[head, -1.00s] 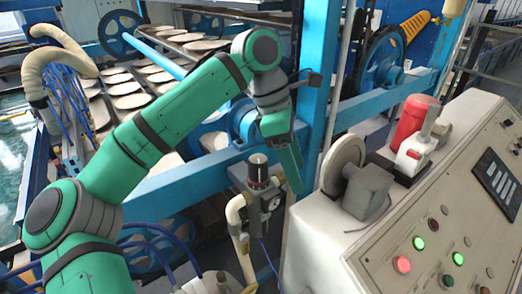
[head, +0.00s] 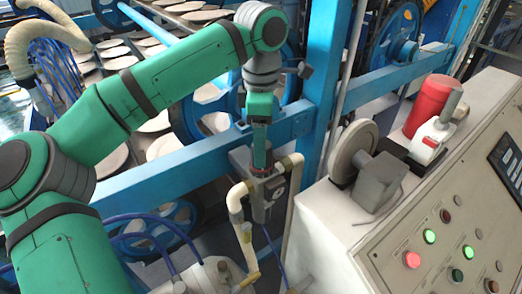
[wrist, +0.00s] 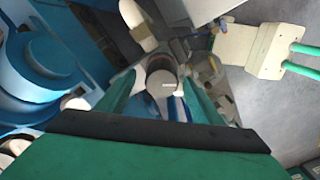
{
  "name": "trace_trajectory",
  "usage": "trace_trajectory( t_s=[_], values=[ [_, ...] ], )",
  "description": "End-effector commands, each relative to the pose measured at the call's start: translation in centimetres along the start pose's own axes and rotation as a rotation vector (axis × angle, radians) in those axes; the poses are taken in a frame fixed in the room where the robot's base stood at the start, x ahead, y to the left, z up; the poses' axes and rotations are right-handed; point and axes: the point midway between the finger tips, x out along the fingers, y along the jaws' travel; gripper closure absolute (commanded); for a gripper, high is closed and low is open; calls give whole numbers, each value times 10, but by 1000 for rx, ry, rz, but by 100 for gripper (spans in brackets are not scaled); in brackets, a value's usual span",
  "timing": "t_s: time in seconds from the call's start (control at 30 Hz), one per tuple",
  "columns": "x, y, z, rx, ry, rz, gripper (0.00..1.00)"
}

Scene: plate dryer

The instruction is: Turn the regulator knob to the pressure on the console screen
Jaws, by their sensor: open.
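The regulator (head: 268,192) stands on the pipework beside the blue frame, with a small round gauge on its body. Its dark round knob, with a pale grey top, shows in the wrist view (wrist: 162,78). My gripper (head: 261,163) points down over the knob and hides most of it in the head view. In the wrist view my gripper (wrist: 157,84) is open, with one green finger on each side of the knob. I cannot tell whether the fingers touch it. The dark console screen (head: 510,165) is cut by the right edge; its reading is not legible.
The pale console (head: 330,225), with lit buttons, stands close on the right. A grey disc (head: 353,150), a red cylinder (head: 428,104) and a white device are on it. Blue beams and a white pipe (head: 237,205) crowd the regulator.

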Motion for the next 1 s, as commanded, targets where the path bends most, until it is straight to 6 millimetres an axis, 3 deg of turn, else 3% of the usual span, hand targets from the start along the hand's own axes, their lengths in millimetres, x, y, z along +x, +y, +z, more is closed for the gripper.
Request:
trace_trajectory(
  t_s=[0.2,0.57,0.77,1.0],
  values=[
    [23,0,-1,-1,-1,0,40],
    [28,0,-4,-6,0,1,40],
    [28,0,-1,-2,0,0,81],
    [28,-1,0,-10,0,-1,81]
  ],
)
